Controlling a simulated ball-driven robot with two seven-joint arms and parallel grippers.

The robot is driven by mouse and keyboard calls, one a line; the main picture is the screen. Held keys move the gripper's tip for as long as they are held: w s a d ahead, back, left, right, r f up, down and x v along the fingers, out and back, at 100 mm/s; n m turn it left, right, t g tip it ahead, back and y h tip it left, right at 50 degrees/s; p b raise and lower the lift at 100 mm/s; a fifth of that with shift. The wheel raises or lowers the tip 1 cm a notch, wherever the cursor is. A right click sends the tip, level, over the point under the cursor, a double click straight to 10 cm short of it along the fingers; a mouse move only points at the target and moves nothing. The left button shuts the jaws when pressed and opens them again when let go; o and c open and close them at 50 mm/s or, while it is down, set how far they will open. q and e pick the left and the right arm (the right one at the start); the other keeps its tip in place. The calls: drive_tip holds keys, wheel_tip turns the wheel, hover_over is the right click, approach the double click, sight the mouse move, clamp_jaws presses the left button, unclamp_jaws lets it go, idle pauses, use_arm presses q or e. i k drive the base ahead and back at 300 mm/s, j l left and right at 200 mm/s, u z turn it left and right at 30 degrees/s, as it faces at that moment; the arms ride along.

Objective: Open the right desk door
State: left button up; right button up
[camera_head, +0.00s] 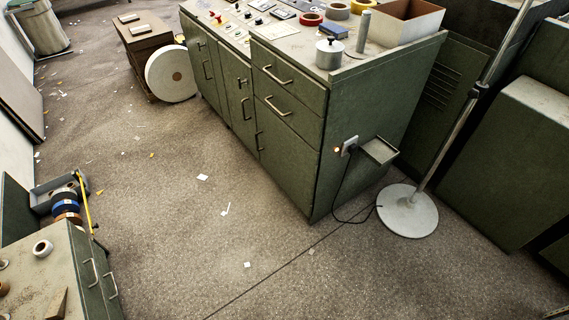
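A green metal desk (365,120) stands in the upper middle of the head view, with its front facing left and toward me. Its right desk door (288,165) is the panel below two drawers and looks shut, flush with the front. Neither of my grippers is in view.
A floor stand with a round base (407,210) is right of the desk, near a cable (345,195) and small side shelf (379,151). A smaller cabinet (60,275) fills the lower left. The floor (190,220) before the door is open, with scattered paper scraps.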

sight(290, 161)
drive_tip(key=i+j, duration=0.15)
drive_tip(key=i, duration=0.35)
drive_tip(key=i+j+z, duration=0.1)
drive_tip(key=i, duration=0.35)
drive_tip(key=i+j, duration=0.25)
drive_tip(key=i, duration=0.2)
drive_tip(key=i+j+z, duration=0.1)
drive_tip(key=i, duration=0.4)
drive_tip(key=j, duration=0.1)
